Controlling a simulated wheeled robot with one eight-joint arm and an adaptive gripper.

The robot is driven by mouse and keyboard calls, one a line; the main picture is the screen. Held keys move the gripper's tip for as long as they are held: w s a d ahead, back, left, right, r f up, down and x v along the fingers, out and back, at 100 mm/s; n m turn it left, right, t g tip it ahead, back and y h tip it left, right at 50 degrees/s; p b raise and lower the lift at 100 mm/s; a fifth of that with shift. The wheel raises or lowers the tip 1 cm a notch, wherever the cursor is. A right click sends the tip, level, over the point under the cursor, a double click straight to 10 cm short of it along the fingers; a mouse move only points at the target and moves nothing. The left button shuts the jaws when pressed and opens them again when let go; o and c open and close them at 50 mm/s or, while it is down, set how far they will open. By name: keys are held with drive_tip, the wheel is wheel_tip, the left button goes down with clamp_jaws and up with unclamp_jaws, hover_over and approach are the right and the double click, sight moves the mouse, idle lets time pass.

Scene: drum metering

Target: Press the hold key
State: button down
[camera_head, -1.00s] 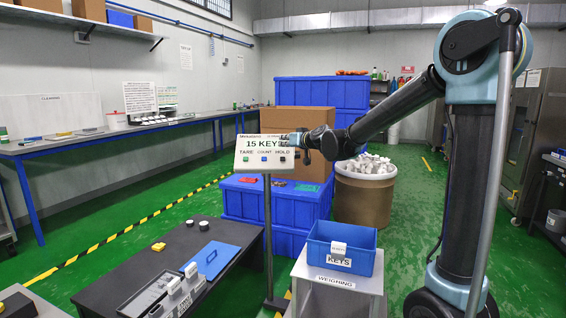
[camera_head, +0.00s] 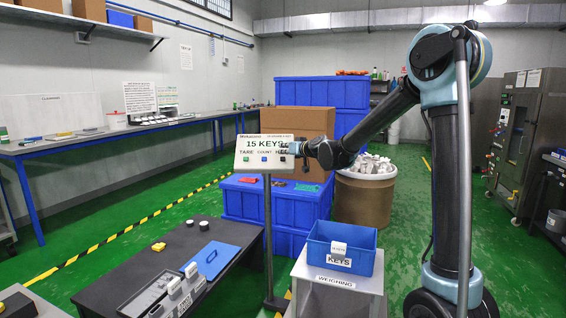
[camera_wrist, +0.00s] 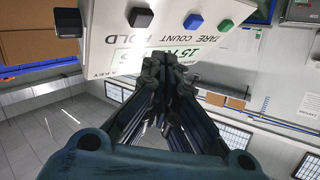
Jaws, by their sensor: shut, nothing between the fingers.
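My gripper (camera_head: 293,149) is at the panel's right edge and partly covers the HOLD label. In the wrist view the panel appears upside down, with the black hold key (camera_wrist: 141,17) beyond my shut, empty fingertips (camera_wrist: 166,66). A gap in the picture separates fingertips and key; I cannot tell the depth between them.
A blue KEYS bin (camera_head: 316,252) sits on the weighing stand (camera_head: 305,270) in front. A dark table (camera_head: 105,283) with small parts is at left. Blue crates (camera_head: 240,202), a cardboard box (camera_head: 318,122) and a drum of white pieces (camera_head: 364,204) stand behind.

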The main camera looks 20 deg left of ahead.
drive_tip(key=shift+w+a+f, duration=0.25)
drive_tip(key=shift+w+f, duration=0.7)
drive_tip(key=shift+f, duration=0.05)
idle(0.9)
drive_tip(key=shift+w+f, duration=0.2)
drive_tip(key=shift+w+a+f, duration=0.15)
drive_tip(key=shift+w+f, duration=0.1)
idle(0.9)
drive_tip(key=shift+s+r, duration=0.1)
idle(0.3)
drive_tip(key=shift+s+r, duration=0.4)
drive_tip(key=shift+r, duration=0.05)
drive_tip(key=shift+s+d+r, duration=0.1)
drive_tip(key=shift+d, duration=0.1)
drive_tip(key=s+r, duration=0.1)
drive_tip(key=s+d+r, duration=0.1)
drive_tip(key=s+r, duration=0.1)
drive_tip(key=shift+s+r, duration=0.1)
drive_tip(key=shift+r, duration=0.05)
idle(0.4)
